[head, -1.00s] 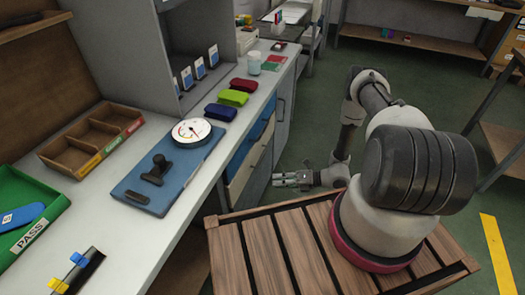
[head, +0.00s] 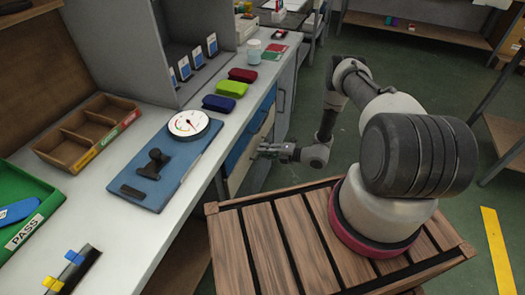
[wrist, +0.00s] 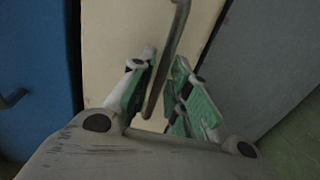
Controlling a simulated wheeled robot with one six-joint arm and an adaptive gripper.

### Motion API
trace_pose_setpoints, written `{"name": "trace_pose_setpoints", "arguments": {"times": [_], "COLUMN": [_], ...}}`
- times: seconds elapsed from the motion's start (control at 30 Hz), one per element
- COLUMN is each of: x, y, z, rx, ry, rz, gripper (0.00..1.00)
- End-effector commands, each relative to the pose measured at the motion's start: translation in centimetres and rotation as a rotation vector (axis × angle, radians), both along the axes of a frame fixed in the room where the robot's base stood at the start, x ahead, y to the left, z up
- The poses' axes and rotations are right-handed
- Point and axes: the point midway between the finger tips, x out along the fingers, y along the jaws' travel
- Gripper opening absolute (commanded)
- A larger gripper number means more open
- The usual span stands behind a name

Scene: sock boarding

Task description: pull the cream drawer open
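The cream drawer (head: 239,174) is in the side of the workbench, below the benchtop, and is partly hidden by my gripper in the head view. In the wrist view its cream front (wrist: 110,45) fills the middle, with a grey bar handle (wrist: 171,50) running across it. My gripper (head: 263,150) is at the drawer front. In the wrist view my gripper (wrist: 160,88) is open, with its green-padded fingers on either side of the handle's near end. A gap shows between the fingers and the handle; I cannot tell whether either touches it. The drawer appears shut.
A blue front (wrist: 38,60) with its own handle adjoins the cream one. A grey panel (wrist: 255,60) lies on the other side. The benchtop (head: 190,185) above holds a dial gauge (head: 188,123) and several coloured cases. Green floor (head: 320,150) is free beside the bench.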

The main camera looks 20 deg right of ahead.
Motion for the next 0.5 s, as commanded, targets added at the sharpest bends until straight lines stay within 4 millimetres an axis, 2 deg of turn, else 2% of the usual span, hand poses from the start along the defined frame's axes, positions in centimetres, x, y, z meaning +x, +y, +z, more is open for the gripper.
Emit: {"name": "trace_pose_setpoints", "arguments": {"times": [0.1, 0.37, 0.4, 0.5], "x": [0.46, 0.65, 0.64, 0.63], "y": [0.8, 0.96, 0.95, 0.94], "z": [-0.21, -0.25, -0.25, -0.25], "rx": [0.0, 0.0, 0.0, 0.0], "ry": [0.0, 0.0, 0.0, 0.0], "rz": [0.002, 0.0, 0.0, 0.001], "gripper": [0.18, 0.18, 0.16, 0.0]}}
